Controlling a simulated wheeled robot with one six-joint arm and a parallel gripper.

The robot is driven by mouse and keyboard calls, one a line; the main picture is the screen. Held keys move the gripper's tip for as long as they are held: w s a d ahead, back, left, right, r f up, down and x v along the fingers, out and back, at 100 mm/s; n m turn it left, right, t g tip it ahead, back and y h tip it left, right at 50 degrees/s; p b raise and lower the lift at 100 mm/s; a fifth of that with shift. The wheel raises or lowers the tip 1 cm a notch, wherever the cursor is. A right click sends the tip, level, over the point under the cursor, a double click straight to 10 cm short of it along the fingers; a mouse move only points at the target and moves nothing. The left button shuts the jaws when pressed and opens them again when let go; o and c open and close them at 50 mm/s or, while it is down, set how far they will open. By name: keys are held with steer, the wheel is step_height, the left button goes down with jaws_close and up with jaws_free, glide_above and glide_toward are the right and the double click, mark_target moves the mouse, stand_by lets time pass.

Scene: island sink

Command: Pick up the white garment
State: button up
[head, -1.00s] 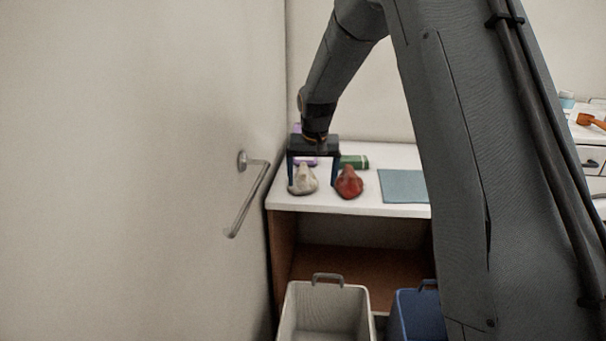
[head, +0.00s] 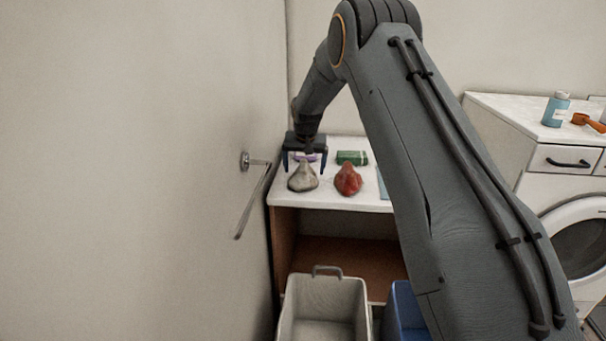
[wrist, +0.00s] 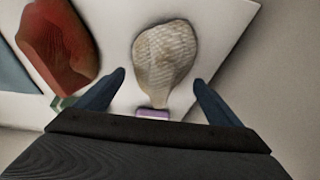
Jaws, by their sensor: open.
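The white garment (head: 303,178) is a crumpled, off-white bundle on the white counter, near its left front edge. In the wrist view the garment (wrist: 165,58) shows a ribbed texture and lies beyond the fingertips, roughly centred between them. My gripper (head: 304,170) is open and empty, with its fingers pointing down just behind the garment in the head view. In the wrist view the two dark fingers of my gripper (wrist: 158,78) stand apart and do not appear to touch the garment. How high the fingertips are above the counter is hard to tell.
A red garment (head: 348,179) lies close to the right of the white one. A green box (head: 352,157) and a purple item (wrist: 153,113) are behind. A grey bin (head: 323,299) and a blue bin (head: 407,312) stand below. A wall with a metal bar (head: 251,203) is at left.

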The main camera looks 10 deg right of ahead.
steer(key=shift+w+d+f, duration=0.1)
steer(key=shift+w+f, duration=0.15)
steer(key=shift+f, duration=0.45)
steer(key=c, duration=1.1)
steer(key=shift+c, duration=0.3)
